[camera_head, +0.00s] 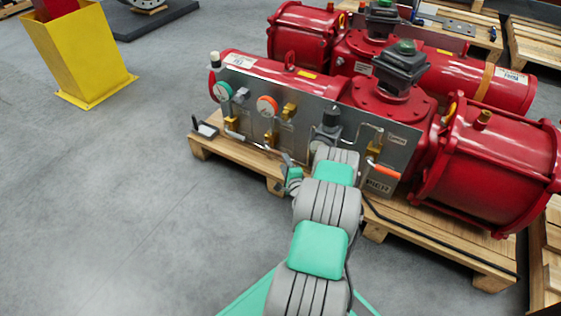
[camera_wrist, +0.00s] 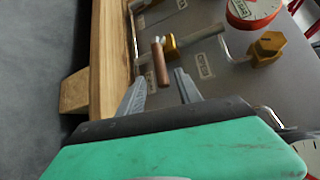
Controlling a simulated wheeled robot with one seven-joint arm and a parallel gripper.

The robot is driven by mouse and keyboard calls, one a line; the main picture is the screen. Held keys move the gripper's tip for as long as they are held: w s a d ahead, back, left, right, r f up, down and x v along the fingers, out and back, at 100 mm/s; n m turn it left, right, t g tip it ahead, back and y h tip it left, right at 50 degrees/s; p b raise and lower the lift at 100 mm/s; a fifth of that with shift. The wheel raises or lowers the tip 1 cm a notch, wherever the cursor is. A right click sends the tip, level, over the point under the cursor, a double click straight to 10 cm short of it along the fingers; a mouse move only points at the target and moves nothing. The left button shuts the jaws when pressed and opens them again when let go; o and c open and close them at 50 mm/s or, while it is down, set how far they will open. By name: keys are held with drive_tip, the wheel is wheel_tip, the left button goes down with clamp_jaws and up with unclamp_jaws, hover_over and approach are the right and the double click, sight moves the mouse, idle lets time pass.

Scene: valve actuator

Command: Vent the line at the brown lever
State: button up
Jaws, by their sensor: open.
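The brown lever (camera_wrist: 161,64) is a short rounded handle in the wrist view, beside a brass valve body (camera_wrist: 171,46) on the grey panel. My gripper (camera_wrist: 159,86) is open, with its two grey fingers spread apart. The lever's near end lies in the picture between the fingertips, just ahead of them. I see no contact, and the exact depth is hard to tell. In the head view my gripper (camera_head: 288,162) is low in front of the panel (camera_head: 330,108). I cannot make out the brown lever clearly there.
A red-rimmed gauge (camera_wrist: 252,10) and a brass fitting (camera_wrist: 267,46) are close by. An orange lever (camera_head: 383,170) sits further right on the panel. The wooden pallet edge (camera_wrist: 108,50) runs along the left in the wrist view.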

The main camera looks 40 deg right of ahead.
sight(280, 154)
drive_tip(key=b+x, duration=0.2)
drive_tip(key=x, duration=0.4)
drive_tip(key=shift+a+f, duration=0.1)
drive_tip(key=shift+a, duration=0.05)
drive_tip(key=shift+w, duration=0.25)
drive_tip(key=shift+c, duration=0.2)
clamp_jaws()
idle(0.6)
